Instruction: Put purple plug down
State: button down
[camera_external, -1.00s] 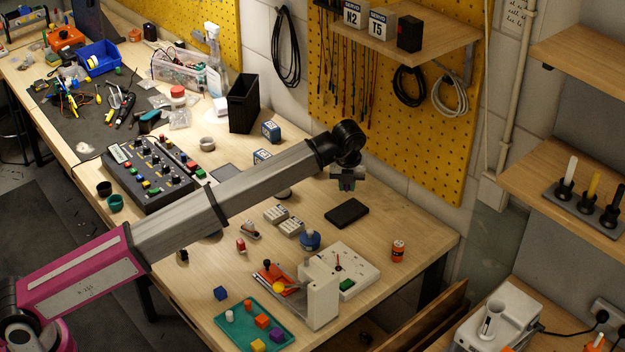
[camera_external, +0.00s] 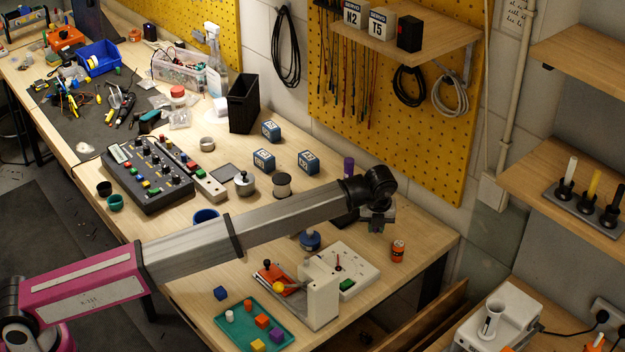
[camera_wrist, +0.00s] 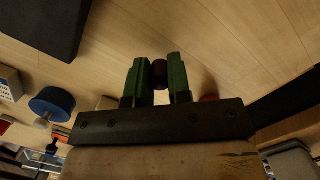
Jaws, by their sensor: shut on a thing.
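My gripper (camera_external: 377,222) is at the right end of the bench, beyond the white dial box and to the left of the orange can. In the wrist view its green fingers (camera_wrist: 156,82) are shut on a dark reddish-purple round piece, the purple plug (camera_wrist: 160,72). Only a small part of the plug shows, in shadow between the fingertips. In the external view the plug cannot be made out. The wrist view shows bare wood beyond the fingertips; I cannot tell if the plug touches it.
A black block (camera_wrist: 48,22) lies beside the gripper, partly behind my arm in the external view. A blue-topped pot (camera_external: 310,240), the dial box (camera_external: 352,268) and an orange can (camera_external: 398,251) stand nearby. A purple cylinder (camera_external: 348,167) stands behind my arm. Wood around the can is bare.

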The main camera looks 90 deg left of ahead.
jog(key=shift+f, duration=0.4)
jog(key=shift+f, duration=0.1)
jog(key=c, duration=1.1)
grip_release()
jog(key=shift+o, duration=0.2)
notch_tip(320, 180, up, 12)
jog(key=d, duration=0.1)
jog(key=shift+d, duration=0.4)
